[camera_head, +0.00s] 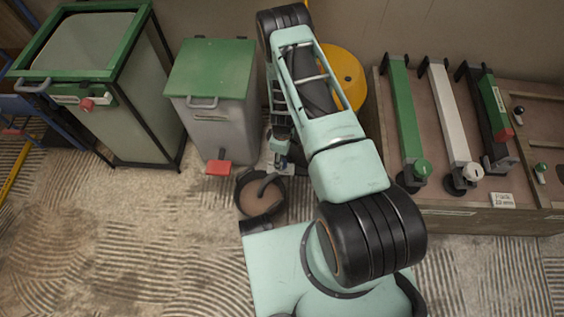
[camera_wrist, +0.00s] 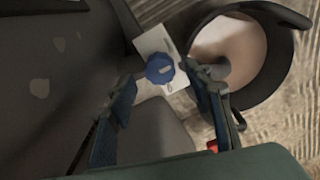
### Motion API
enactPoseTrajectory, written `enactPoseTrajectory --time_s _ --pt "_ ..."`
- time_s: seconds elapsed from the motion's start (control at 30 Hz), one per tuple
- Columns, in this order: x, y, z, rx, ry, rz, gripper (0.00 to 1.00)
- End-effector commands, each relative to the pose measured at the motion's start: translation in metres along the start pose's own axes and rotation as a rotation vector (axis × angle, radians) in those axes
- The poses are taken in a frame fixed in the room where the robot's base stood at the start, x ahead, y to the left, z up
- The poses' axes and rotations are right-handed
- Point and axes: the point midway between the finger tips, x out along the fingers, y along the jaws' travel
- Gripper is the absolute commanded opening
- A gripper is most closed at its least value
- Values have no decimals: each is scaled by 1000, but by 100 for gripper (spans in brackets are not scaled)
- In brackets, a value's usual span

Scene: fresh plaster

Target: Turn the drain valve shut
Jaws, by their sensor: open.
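The drain valve appears as a round blue knob (camera_wrist: 160,69) with a pale mark on its face, in front of a white plate (camera_wrist: 150,42) in the wrist view. My gripper (camera_wrist: 160,88) is open, with one finger on each side of the knob in that picture. I cannot tell whether either finger touches it. In the head view my gripper (camera_head: 281,150) points down beside the grey bin, and my arm hides much of that area.
A grey bin (camera_head: 211,122) with a green lid and red pedal (camera_head: 218,168) stands left of my gripper. A green-framed tank (camera_head: 130,110) stands farther left. A yellow round object (camera_head: 350,78) is behind my arm. A wooden bench (camera_head: 480,218) with levers stands right. The left foreground floor is clear.

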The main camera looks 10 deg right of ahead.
Motion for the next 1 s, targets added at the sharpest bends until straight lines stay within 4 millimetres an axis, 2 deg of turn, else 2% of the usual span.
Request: enactPoseTrajectory --time_s 0.03,0.2,0.53,0.9,1.0 --pt "10 0 0 1 0 0 47" --pt "23 0 0 0 0 0 47" --pt "25 0 0 1 0 0 47" --pt "24 0 0 1 0 0 6" --pt "24 0 0 2 0 0 5"
